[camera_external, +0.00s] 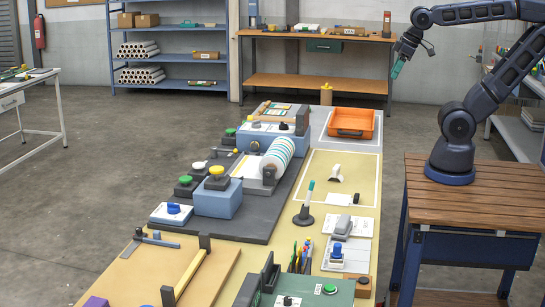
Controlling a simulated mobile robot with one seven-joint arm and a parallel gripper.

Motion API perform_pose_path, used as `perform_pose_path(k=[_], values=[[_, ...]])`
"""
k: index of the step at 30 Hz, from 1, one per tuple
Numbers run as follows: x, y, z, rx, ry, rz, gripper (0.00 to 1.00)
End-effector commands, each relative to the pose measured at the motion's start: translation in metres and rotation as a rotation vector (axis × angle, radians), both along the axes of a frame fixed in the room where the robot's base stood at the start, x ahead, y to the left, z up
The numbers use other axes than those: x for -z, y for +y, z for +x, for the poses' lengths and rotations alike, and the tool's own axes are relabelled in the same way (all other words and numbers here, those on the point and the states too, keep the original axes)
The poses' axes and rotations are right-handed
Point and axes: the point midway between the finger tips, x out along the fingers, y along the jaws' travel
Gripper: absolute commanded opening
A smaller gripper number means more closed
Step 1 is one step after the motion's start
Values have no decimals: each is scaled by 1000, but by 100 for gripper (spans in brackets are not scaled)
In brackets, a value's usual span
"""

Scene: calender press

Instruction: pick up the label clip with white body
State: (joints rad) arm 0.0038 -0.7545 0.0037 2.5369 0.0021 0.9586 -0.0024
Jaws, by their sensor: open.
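A small white piece (335,173), which looks like the label clip with white body, lies on the pale yellow mat (350,158) on the long bench. Its fine shape is too small to make out. My gripper (396,73) is at the upper right, pointing down with a teal end. It is open and well apart from the white piece, higher and farther back. Nothing is visibly held in it.
An orange tray (351,123) stands behind the mat. A striped roll (279,158) on the press lies to the left. A black stand with an upright teal-tipped tool (304,214) and a grey stapler-like item (342,226) stand in front. The mat is mostly clear.

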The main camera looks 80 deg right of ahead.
Motion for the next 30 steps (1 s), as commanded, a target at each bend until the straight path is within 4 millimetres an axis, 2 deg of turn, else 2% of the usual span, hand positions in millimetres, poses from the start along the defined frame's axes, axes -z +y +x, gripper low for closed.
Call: perform_pose_path(k=[11,12,15,23,26,30], values=[[0,0,0,0,0,0,59],[0,0,0,0,0,0,57],[0,0,0,0,0,0,42],[0,0,1,-3,1,-1,42],[3,1,6,-24,12,-13,42],[11,5,25,-104,48,-56,42]])
